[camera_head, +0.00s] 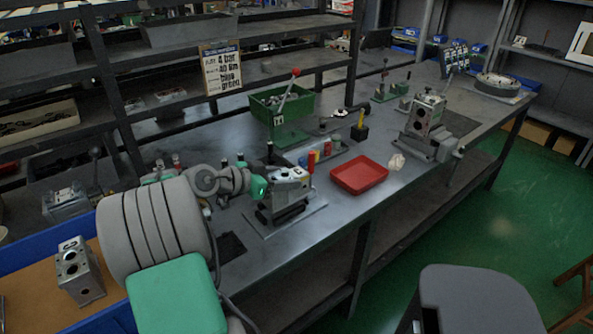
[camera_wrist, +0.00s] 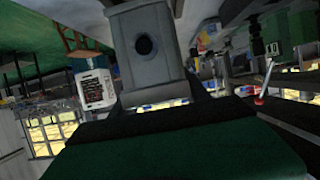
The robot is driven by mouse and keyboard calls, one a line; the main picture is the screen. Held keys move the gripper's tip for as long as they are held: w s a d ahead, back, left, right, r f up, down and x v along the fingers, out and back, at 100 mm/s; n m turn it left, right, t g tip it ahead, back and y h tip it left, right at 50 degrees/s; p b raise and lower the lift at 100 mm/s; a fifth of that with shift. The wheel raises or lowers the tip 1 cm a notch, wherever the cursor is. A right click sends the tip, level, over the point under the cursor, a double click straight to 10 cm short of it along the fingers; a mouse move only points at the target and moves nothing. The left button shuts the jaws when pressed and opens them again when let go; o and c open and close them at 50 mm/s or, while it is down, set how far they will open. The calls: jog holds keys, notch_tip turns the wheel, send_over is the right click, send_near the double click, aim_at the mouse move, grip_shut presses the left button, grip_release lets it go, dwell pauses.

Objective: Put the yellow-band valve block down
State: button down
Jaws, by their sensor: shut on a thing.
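A grey valve block (camera_head: 291,178) with dark holes in its top is at the end of my arm in the head view. My gripper (camera_head: 262,188) is shut on it from the left. The block is over a black fixture on a grey plate (camera_head: 302,221); I cannot tell whether it touches the fixture. In the wrist view the grey block (camera_wrist: 145,65) fills the upper middle, one round hole facing the camera, beyond the dark jaw edge of my gripper (camera_wrist: 175,118). No yellow band is clearly visible on it.
Another grey block (camera_head: 78,268) stands in a blue-walled bin (camera_head: 40,240) at left. A red tray (camera_head: 359,175), a green bin (camera_head: 283,103) and small coloured items (camera_head: 315,155) stand near the fixture. A further block (camera_head: 427,113) sits on a stand farther right.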

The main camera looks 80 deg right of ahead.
jog(key=shift+w+d+f, duration=0.15)
jog(key=shift+w+f, duration=0.2)
jog(key=shift+w, duration=0.05)
jog(key=shift+f, duration=1.5)
jog(key=c, duration=1)
grip_release()
jog(key=shift+f, duration=0.25)
jog(key=o, duration=0.5)
jog(key=shift+r, duration=0.1)
jog(key=v, duration=1.2)
jog(key=shift+w, duration=0.1)
